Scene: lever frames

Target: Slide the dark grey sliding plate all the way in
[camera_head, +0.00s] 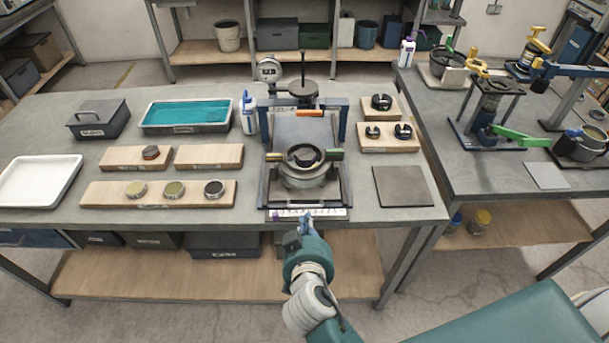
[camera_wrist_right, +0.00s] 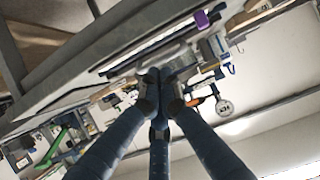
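The dark grey sliding plate (camera_head: 335,197) lies low in the press frame (camera_head: 346,122) and reaches out toward the table's front edge. A round metal pot (camera_head: 303,178) with a dark piece inside stands on it. A pale marked strip (camera_head: 325,212) with a purple spot runs along the front; the purple spot also shows in the right wrist view (camera_wrist_right: 201,18). My right gripper (camera_head: 305,220) is at the front edge of the plate, its fingers drawn together. In the right wrist view its fingertips (camera_wrist_right: 158,76) meet; contact with the plate is unclear. My left gripper is out of view.
Left of the press are wooden blocks (camera_head: 205,156) with small round parts, a teal-filled tray (camera_head: 187,128) and a white tray (camera_head: 40,180). To the right are wooden holders (camera_head: 388,142) and a flat grey square (camera_head: 403,187). A second table (camera_head: 480,170) stands at right.

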